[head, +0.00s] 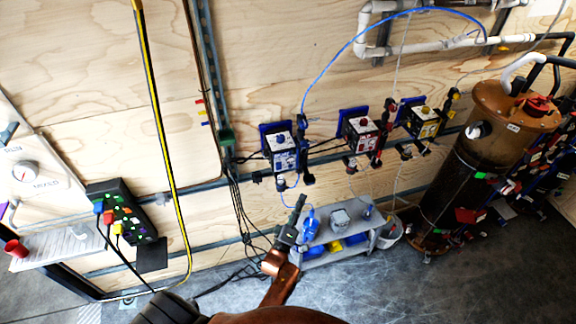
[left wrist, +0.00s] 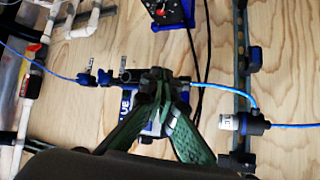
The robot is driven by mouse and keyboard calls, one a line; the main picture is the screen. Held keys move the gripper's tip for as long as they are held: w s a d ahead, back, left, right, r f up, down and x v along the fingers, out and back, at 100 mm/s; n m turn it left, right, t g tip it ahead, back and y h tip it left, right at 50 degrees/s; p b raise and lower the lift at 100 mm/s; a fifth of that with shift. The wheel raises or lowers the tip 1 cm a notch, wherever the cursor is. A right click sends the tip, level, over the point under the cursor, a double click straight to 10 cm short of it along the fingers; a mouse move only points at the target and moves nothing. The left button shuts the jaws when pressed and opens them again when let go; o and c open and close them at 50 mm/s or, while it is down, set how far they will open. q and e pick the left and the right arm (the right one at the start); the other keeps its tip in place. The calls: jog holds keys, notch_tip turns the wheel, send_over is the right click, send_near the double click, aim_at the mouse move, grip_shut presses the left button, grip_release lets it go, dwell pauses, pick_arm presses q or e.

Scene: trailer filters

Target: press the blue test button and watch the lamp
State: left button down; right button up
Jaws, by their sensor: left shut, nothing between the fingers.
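A white box with blue trim (head: 283,152) hangs on the plywood wall, with a blue button (head: 280,138) on its upper face. My left gripper (head: 299,204) is below this box in the head view, shut and empty. In the left wrist view, the shut green fingers (left wrist: 160,76) stand in front of the blue-labelled box (left wrist: 125,101) and cover much of it. The button is hidden there, and I cannot tell whether the fingertips touch the box. I cannot make out which item is the lamp or whether it is lit. My right gripper is not in view.
Boxes with red (head: 360,131) and yellow (head: 424,121) trim hang to the right. A blue hose (head: 330,62) arches above. A grey cart (head: 345,244) stands below, and a brown tank (head: 470,165) at right. Black cables (head: 238,205) hang left of the gripper.

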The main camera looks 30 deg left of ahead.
pick_arm(q)
jog(key=shift+n+t+y, duration=0.5)
jog(key=shift+n+t, duration=0.1)
jog(key=shift+n, duration=0.1)
jog(key=r, duration=0.5)
jog(key=shift+s+a+r, duration=0.2)
jog(key=shift+a, duration=0.1)
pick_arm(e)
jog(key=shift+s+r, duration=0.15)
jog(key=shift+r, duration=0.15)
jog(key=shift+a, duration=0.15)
